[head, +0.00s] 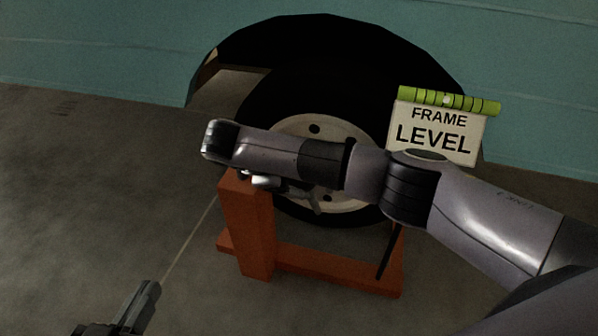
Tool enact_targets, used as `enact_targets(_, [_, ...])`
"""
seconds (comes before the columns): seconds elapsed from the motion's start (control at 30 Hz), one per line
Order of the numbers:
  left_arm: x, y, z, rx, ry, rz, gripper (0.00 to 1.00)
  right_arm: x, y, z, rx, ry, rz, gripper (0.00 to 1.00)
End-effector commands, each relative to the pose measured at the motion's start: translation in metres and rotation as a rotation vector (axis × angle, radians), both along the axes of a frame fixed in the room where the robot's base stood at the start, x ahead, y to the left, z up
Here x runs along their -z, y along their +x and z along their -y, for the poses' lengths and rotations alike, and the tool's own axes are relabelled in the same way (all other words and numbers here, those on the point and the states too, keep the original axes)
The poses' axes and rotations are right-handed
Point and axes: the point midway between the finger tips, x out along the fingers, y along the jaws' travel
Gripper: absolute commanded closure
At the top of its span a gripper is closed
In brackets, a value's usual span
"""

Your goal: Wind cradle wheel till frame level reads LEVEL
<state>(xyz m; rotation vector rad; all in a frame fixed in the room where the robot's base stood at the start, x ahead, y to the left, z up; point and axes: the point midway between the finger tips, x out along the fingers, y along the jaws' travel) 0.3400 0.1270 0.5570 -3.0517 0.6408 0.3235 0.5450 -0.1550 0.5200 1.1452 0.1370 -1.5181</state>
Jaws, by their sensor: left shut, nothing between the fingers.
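A cream sign (436,133) at the right reads "FRAME" with "LEVEL" in larger letters below. A yellow-green bubble level (449,101) lies along its top edge, tilted slightly down to the right, with a pale bubble near its middle. An orange-red cradle (247,232) stands on the floor below a black tire. My right arm crosses in front of the tire and hides much of the cradle's top. Metal parts below its wrist are too covered to tell apart, so I cannot tell the right jaws' state. My left gripper (146,300) is shut and empty at the lower left, apart from the cradle.
The black tire (330,45) with a pale hub (345,127) sits in the wheel arch of the teal camper wall (110,45). The grey floor (100,190) left of the cradle is clear. A thin pale line runs across it.

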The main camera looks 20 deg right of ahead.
Motion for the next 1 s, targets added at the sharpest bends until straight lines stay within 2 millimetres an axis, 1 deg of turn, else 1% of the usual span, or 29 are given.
enact_targets(0.2, [0.0019, 0.0014, 0.0024, 0.004, -0.013, -0.031, 1.0, -0.0007, -0.0003, 0.0019, 0.117, 0.05, 0.033, 0.54])
enact_targets(0.4, [-0.0006, 0.0036, 0.0047, 0.004, -0.033, -0.037, 1.0, -0.0002, -0.0004, 0.0019, 0.173, 0.077, 0.052, 0.54])
enact_targets(0.63, [0.0036, 0.0041, 0.0056, 0.003, -0.037, -0.051, 1.0, 0.0002, -0.0003, 0.0022, 0.197, 0.087, 0.061, 0.54])
enact_targets(0.97, [0.0031, 0.004, 0.0058, 0.004, -0.038, -0.05, 1.0, 0.0003, -0.0004, 0.0024, 0.198, 0.086, 0.061, 0.54])
enact_targets(1.0, [0.0028, 0.004, 0.0058, 0.004, -0.037, -0.049, 1.0, 0.0003, -0.0005, 0.0023, 0.198, 0.086, 0.061, 0.14])
